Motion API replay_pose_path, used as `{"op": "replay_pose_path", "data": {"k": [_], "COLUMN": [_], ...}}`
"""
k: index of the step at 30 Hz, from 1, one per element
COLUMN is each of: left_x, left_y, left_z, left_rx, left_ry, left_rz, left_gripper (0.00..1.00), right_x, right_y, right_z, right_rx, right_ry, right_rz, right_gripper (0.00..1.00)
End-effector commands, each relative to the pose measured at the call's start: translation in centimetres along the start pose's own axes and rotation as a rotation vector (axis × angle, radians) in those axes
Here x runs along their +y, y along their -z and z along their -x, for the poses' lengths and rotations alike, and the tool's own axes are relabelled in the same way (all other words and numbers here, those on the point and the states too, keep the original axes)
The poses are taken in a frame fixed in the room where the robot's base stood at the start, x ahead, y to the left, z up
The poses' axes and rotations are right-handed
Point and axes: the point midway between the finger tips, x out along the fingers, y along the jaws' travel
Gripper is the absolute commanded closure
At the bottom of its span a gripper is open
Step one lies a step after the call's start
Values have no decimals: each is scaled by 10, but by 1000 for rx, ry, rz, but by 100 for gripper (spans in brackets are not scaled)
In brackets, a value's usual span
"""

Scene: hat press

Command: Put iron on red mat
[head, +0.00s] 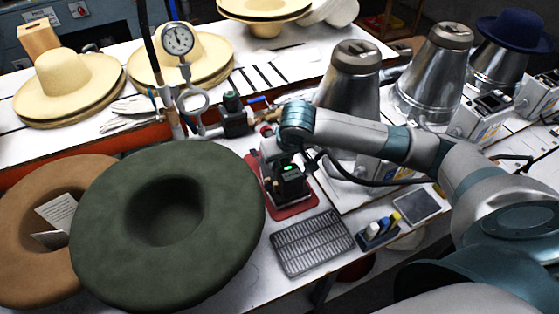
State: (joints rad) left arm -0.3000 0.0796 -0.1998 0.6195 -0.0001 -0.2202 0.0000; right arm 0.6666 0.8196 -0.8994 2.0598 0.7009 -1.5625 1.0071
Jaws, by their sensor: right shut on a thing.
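The red mat (293,212) lies on the white table in the middle of the view, partly hidden by my right gripper and what it holds. My right arm comes in from the right, and my right gripper (284,182) points down over the mat. It is shut on the iron (267,160), which is largely hidden by the dark gripper body with its green light. The iron appears over the mat; I cannot tell whether it touches it. My left gripper is not in view.
A grey metal grid (312,244) lies just in front of the mat. A large green hat (110,240) overlaps a brown hat at left. Steel hat forms (350,95) stand behind my arm. A pressure gauge (178,40) and tools stand behind the mat.

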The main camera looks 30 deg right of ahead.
Motion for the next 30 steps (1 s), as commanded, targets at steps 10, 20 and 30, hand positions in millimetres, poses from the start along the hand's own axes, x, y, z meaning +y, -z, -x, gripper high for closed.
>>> {"op": "replay_pose_path", "data": {"k": [10,20,30], "left_x": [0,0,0], "left_y": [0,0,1], "left_z": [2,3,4], "left_rx": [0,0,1], "left_ry": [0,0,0], "left_rz": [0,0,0], "left_gripper": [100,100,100], "right_x": [0,0,0], "right_y": [3,2,0], "right_z": [2,-1,-3], "right_rx": [8,7,4], "right_ry": [2,2,1], "right_rz": [-1,-1,-1], "right_gripper": [100,100,57]}}
